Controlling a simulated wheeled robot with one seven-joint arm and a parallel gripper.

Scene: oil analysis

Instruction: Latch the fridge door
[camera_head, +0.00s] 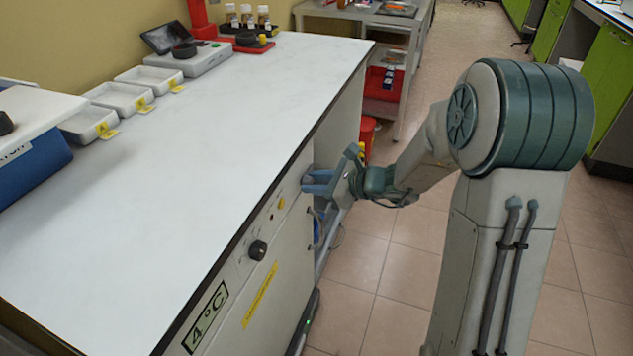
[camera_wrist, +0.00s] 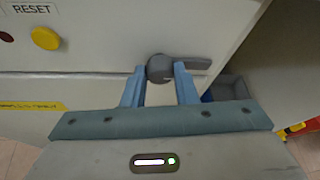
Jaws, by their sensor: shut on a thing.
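The fridge (camera_head: 225,290) stands under the white worktop, with a "4 °C" label, a black knob and a yellow button on its front. A dark grey latch (camera_wrist: 160,69) with a round hub and a lever pointing right sits by the seam under the upper panel. My gripper (camera_head: 318,184) reaches it from the right. In the wrist view my gripper (camera_wrist: 159,88) has one finger on each side of the hub and is shut on the latch. The fridge door (camera_wrist: 80,92) lies below the seam, partly hidden by my gripper; it looks about flush with the panel.
A yellow button (camera_wrist: 46,38) marked RESET is left of the latch. The white worktop (camera_head: 215,140) overhangs the fridge front. Shelves with red boxes (camera_head: 384,83) stand behind. Tiled floor (camera_head: 370,260) is free between my arm and the fridge.

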